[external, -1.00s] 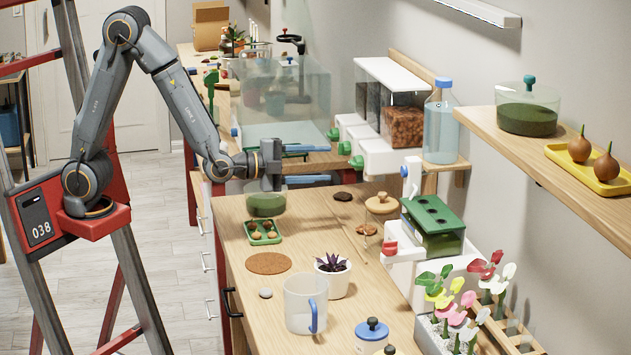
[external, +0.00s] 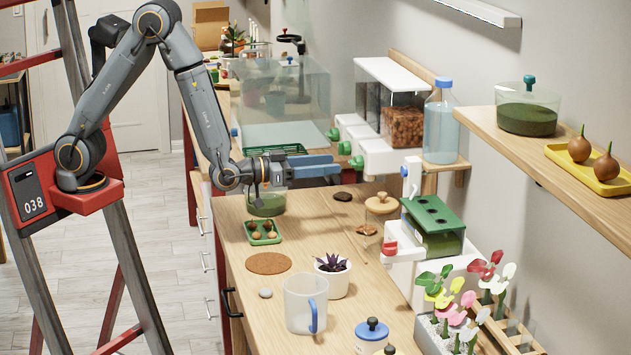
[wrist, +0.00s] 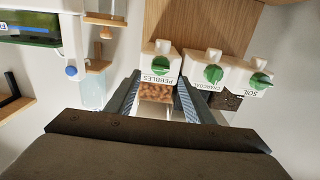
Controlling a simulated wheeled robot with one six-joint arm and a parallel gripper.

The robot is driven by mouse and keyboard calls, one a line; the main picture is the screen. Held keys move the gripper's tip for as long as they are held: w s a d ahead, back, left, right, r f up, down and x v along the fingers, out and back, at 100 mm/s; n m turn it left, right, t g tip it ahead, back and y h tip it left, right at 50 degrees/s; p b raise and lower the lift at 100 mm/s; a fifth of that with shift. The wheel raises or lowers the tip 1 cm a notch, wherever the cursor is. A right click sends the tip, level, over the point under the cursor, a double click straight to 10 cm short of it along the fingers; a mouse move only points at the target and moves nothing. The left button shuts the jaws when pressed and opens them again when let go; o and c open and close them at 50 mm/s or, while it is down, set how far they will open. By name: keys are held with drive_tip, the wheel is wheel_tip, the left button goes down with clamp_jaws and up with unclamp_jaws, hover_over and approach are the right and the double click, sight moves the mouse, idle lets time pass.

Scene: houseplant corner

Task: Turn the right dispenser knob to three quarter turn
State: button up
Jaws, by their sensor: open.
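Three white dispensers with green knobs hang on the wall at the back. The right dispenser (external: 391,158) is the one with brown pebbles, and its green knob (external: 357,162) faces the bench. My gripper (external: 338,170) is open and empty, pointing level at that knob with a small gap apparent. The wrist view also shows the charcoal knob (wrist: 213,73) and the soil knob (wrist: 261,80).
A glass tank (external: 285,105) stands behind my gripper. A green-filled glass bowl (external: 266,204) is below my wrist. A water bottle (external: 440,125) stands right of the dispensers. A wooden-lidded jar (external: 381,207) and a green-topped box (external: 432,220) stand nearer the front.

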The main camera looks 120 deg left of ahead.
sight(350, 163)
drive_tip(key=p+x, duration=0.1)
drive_tip(key=x, duration=0.5)
drive_tip(key=c, duration=1)
drive_tip(key=shift+f, duration=0.1)
